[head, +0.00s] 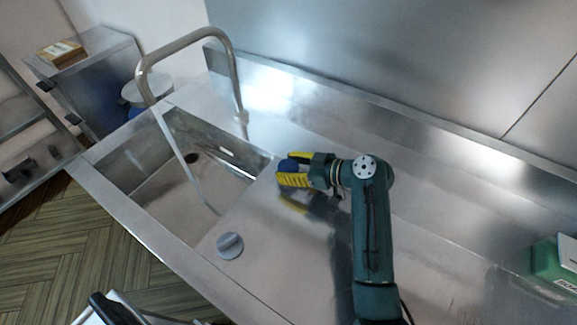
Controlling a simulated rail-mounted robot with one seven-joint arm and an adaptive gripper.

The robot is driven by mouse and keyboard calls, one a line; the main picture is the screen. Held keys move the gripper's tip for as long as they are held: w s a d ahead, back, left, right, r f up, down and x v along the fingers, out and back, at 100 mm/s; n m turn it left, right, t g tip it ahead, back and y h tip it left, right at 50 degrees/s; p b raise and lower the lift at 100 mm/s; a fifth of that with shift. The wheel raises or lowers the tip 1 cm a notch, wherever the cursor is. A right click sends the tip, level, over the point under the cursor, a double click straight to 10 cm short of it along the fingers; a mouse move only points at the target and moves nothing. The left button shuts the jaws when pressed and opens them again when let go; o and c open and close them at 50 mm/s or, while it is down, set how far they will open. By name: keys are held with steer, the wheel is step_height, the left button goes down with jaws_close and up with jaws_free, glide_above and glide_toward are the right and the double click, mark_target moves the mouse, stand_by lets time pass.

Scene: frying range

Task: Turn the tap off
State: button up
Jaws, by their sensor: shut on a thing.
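The steel tap (236,75) arches from the back edge of the sink (100,178) and its spout points down into the basin. A stream of water (188,165) runs from the spout into the sink. My gripper (287,172), with yellow fingers, is just right of the sink, above the worktop. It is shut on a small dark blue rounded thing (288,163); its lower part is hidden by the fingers. I cannot tell whether it is fixed to the worktop. A grey round knob (230,246) sits on the worktop near the front edge, apart from my gripper.
The steel worktop (300,265) is mostly clear. A backsplash runs along the rear wall. A green box (555,262) stands at the far right. A grey cabinet (92,82) with a small wooden box (60,53) on it stands beyond the sink.

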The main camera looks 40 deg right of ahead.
steer(key=shift+p, duration=0.3)
steer(key=shift+a+r+m+h+p, duration=0.1)
steer(key=shift+r+m+h+p, duration=0.05)
steer(key=shift+m+h+p, duration=0.95)
steer(key=m+h+p, duration=0.3)
steer(key=h+p, duration=0.1)
steer(key=shift+r+m+h, duration=0.1)
steer(key=shift+m+h, duration=0.3)
steer(key=shift+m+h+p, duration=0.8)
steer(key=shift+h+p, duration=0.1)
steer(key=shift+p, duration=0.2)
steer(key=shift+m+h+p, duration=0.4)
steer(key=shift+h+p, duration=0.05)
steer(key=shift+h, duration=0.05)
steer(key=shift+f, duration=0.25)
steer(key=o, duration=1.2)
steer(key=shift+g, duration=0.3)
